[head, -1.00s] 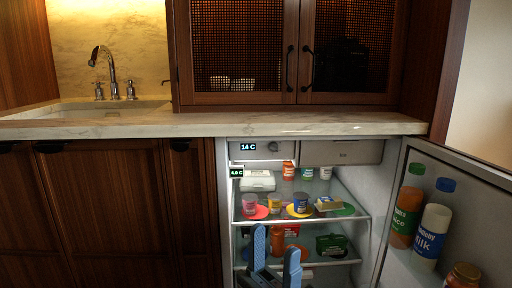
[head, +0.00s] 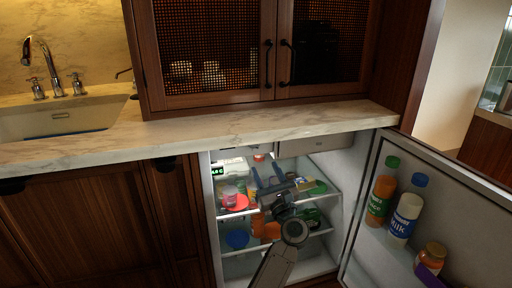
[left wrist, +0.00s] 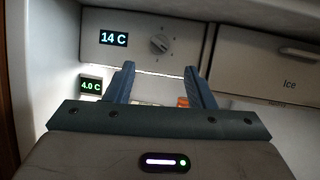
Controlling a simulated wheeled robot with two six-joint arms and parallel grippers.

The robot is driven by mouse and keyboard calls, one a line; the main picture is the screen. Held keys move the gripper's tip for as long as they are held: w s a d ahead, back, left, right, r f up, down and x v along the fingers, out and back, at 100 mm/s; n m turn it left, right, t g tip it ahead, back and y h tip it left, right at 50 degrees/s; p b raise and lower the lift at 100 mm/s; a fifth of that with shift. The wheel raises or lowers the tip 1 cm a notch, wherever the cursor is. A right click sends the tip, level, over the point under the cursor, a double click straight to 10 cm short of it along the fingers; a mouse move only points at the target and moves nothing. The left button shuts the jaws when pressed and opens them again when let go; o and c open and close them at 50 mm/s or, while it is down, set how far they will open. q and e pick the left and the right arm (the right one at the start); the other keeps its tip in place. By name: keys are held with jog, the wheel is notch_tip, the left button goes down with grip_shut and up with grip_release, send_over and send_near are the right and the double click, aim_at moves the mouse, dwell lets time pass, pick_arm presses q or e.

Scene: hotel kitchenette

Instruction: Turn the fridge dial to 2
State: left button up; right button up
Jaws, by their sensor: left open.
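The fridge dial (left wrist: 159,44) is a round grey knob on the panel at the top of the fridge, in the left wrist view. Small marks surround it, too small to read. It does not show clearly in the head view. A display (left wrist: 113,38) left of the dial reads 14 C. My left gripper (head: 265,173) is inside the open fridge, in front of the upper shelf. In the left wrist view its two blue fingers (left wrist: 159,70) are apart and empty, pointing up toward the panel below the dial. They appear clear of the dial. My right gripper is not in view.
The open fridge door (head: 365,240) on the right holds bottles and a jar (head: 430,257). The marble counter (head: 270,125) overhangs the fridge. A drawer marked Ice (left wrist: 265,70) is right of the dial. A second display (left wrist: 91,85) reads 4.0 C. Shelves hold food.

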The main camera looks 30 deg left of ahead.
pick_arm(q)
jog(key=x, duration=0.8)
jog(key=shift+w+a+r, duration=0.15)
jog(key=shift+a+r, duration=0.05)
jog(key=shift+a, duration=0.05)
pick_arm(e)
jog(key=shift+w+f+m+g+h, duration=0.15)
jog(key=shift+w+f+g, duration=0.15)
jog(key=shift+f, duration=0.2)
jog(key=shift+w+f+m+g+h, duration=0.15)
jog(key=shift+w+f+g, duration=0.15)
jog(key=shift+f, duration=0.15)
pick_arm(q)
jog(key=c, duration=0.9)
